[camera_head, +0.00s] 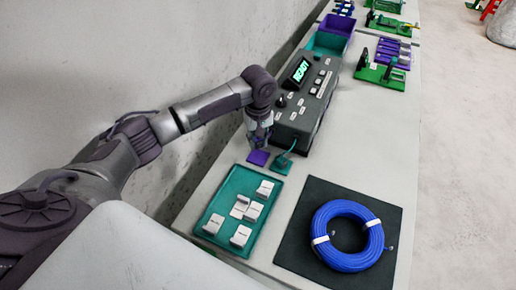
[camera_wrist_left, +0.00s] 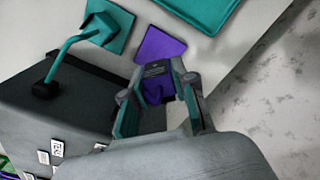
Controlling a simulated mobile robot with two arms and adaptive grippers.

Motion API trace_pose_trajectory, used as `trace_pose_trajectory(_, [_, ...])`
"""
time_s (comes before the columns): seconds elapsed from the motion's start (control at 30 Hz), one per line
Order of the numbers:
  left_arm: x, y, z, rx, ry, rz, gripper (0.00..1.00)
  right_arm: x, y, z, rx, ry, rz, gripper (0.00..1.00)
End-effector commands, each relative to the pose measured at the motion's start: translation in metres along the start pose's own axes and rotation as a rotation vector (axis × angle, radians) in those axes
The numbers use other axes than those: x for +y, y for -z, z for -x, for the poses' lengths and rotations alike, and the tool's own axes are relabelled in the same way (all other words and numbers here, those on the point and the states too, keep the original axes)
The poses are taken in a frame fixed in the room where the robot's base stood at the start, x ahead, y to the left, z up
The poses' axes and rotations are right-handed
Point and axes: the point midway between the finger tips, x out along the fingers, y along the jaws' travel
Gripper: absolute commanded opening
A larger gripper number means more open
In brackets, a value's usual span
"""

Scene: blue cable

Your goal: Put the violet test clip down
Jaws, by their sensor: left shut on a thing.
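My left gripper (camera_head: 259,139) points down beside the tester's near left corner. In the left wrist view, the left gripper (camera_wrist_left: 158,100) is shut on the violet test clip (camera_wrist_left: 156,88), which shows between the two fingers. A flat violet pad (camera_head: 258,158) lies on the table just below the gripper. The violet pad also shows in the wrist view (camera_wrist_left: 160,45), bare in its visible part, just past the fingertips. I cannot tell whether the clip touches it. In the head view, the gripper hides the clip. My right gripper is not in view.
The dark tester (camera_head: 318,92) reads READY. A teal pad (camera_head: 279,167) with a teal lead sits right of the violet one. A teal tray (camera_head: 222,238) of white tags is nearer. A blue cable coil (camera_head: 346,257) lies on a black mat (camera_head: 310,193). A wall stands left.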

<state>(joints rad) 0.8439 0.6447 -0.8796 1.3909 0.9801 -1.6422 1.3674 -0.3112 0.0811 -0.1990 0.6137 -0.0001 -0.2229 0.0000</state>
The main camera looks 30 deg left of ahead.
Motion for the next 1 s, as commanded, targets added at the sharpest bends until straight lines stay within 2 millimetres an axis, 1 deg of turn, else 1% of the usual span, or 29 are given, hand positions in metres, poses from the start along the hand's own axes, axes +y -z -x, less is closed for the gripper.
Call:
trace_pose_trajectory(0.17, [-0.001, 0.000, -0.015, 0.000, 0.002, -0.001, 0.00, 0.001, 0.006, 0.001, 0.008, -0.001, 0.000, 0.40])
trace_pose_trajectory(0.3, [-0.001, 0.000, -0.035, 0.000, 0.002, -0.001, 0.00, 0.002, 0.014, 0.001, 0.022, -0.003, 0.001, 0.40])
trace_pose_trajectory(0.37, [-0.001, 0.000, -0.040, 0.000, 0.002, -0.002, 0.00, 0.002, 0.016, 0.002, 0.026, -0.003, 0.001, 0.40])
trace_pose_trajectory(0.63, [0.000, 0.000, -0.042, 0.001, 0.000, -0.002, 0.00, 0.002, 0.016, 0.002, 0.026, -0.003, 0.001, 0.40])
trace_pose_trajectory(1.0, [0.000, 0.000, -0.053, 0.001, 0.001, -0.001, 0.00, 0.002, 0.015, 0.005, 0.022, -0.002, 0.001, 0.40])
